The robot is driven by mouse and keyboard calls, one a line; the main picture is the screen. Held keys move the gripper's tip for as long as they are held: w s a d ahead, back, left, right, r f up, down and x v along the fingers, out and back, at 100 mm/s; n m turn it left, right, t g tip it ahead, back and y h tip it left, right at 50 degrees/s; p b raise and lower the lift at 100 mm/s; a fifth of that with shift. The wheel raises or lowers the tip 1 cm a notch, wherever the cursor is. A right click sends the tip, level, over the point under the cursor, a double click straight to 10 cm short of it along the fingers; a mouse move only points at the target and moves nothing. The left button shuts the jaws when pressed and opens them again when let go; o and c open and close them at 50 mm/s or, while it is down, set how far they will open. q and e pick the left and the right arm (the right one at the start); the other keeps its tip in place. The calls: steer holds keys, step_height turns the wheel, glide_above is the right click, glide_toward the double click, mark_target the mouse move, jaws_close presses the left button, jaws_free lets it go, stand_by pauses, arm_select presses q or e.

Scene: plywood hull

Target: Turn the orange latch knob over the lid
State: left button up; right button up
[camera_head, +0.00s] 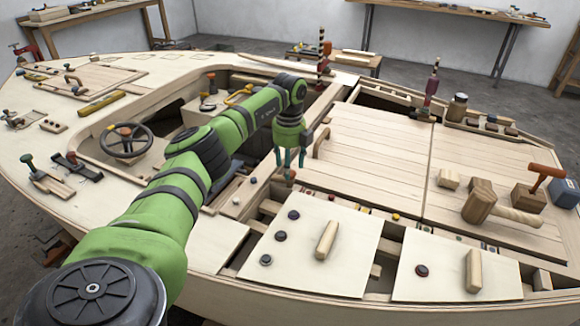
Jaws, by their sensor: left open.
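A small orange-red knob (290,175) stands at the left edge of the large planked lid (375,150), just below my left gripper. I take it for the latch knob, though it is small and partly behind the fingers. My left gripper (290,160) points down over it, with its teal fingers apart and nothing seen between them. Whether the fingertips are beside the knob or just above it is hard to tell. The lid lies flat and has a wooden handle (320,142) at its left side. My right gripper is not in view.
Two pale panels with wooden handles (327,240) (473,270) lie in front. A mallet (490,205) and an orange-handled tool (543,178) rest on the planked deck at the right. A steering wheel (126,140) sits left of my arm.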

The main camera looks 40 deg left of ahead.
arm_select(q)
steer(key=shift+f, duration=0.75)
jaws_close()
steer(key=shift+r+m, duration=0.1)
steer(key=shift+m, duration=0.4)
steer(key=m+p, duration=0.1)
steer(key=m, duration=0.1)
steer(key=shift+m, duration=0.4)
steer(key=m+p, duration=0.1)
steer(key=m, duration=0.3)
steer(key=shift+m, duration=0.3)
steer(key=m, duration=0.5)
steer(key=shift+w+d+m, duration=0.1)
steer(key=shift+m, duration=0.2)
steer(key=m, duration=0.6)
